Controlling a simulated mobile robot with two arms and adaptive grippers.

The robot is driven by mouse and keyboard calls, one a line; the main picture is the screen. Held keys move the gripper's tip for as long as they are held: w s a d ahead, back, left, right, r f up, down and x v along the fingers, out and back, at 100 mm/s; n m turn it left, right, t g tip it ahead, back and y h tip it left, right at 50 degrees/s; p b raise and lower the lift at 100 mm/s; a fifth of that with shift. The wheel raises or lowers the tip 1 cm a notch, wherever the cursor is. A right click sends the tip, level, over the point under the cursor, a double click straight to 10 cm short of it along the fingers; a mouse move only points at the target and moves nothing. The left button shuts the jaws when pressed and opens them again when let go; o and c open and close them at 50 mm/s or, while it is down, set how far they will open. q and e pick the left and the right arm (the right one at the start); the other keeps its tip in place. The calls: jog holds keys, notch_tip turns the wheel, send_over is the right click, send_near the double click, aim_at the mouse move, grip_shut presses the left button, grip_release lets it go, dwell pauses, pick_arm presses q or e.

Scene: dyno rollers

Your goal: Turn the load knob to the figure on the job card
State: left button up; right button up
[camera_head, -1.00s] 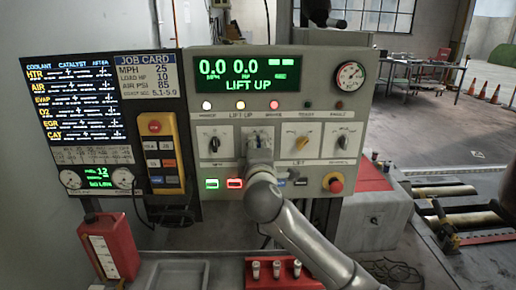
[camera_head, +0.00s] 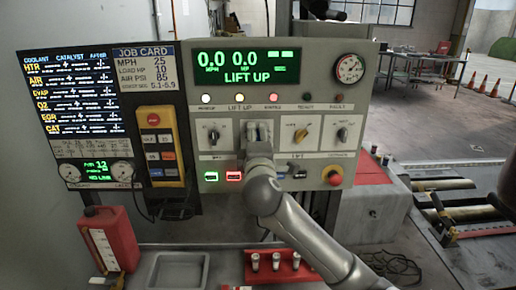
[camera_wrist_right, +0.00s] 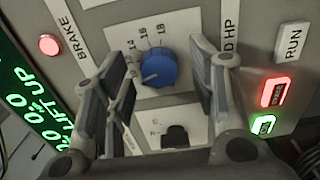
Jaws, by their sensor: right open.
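The blue load knob (camera_wrist_right: 155,62) shows in the right wrist view, with its white pointer line toward the lower left and figures around it. My right gripper (camera_wrist_right: 155,70) is open, with one finger on each side of the knob; I cannot tell whether they touch it. In the head view my right gripper (camera_head: 259,131) is at the middle of the grey panel and hides the knob. The job card (camera_head: 147,66) at the upper left reads MPH 25, LOAD HP 10, AIR PSI 85. The green display (camera_head: 247,67) reads 0.0 MPH, 0.0 HP, LIFT UP. My left gripper is out of view.
Other knobs sit close by: a black one (camera_head: 213,138) at left, an orange one (camera_head: 301,135) and a black one (camera_head: 343,134) at right. Lit buttons (camera_head: 234,176) and a red stop button (camera_head: 334,177) lie below. A red jug (camera_head: 110,239) stands lower left.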

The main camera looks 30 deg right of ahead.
jog(key=v, duration=1.1)
jog(key=shift+s, duration=0.35)
jog(key=shift+a+f, duration=0.1)
notch_tip(320, 180, down, 13)
jog(key=s+a+m+g+y, duration=0.2)
jog(key=g+y, duration=0.1)
jog(key=s+a+f+m+g+y, duration=0.3)
jog(key=s+a+f+m+g, duration=0.1)
jog(key=s+f, duration=0.75)
jog(key=s+a+f+m+g+y, duration=0.4)
jog(key=s+a+f+g, duration=0.1)
jog(key=s+f, duration=0.65)
notch_tip(320, 180, down, 26)
jog(key=g, duration=0.1)
jog(key=s+d+f+g, duration=0.1)
jog(key=s+d+f, duration=0.2)
jog(key=s+f, duration=1.4)
jog(key=shift+s+n, duration=0.3)
jog(key=shift+s, duration=0.05)
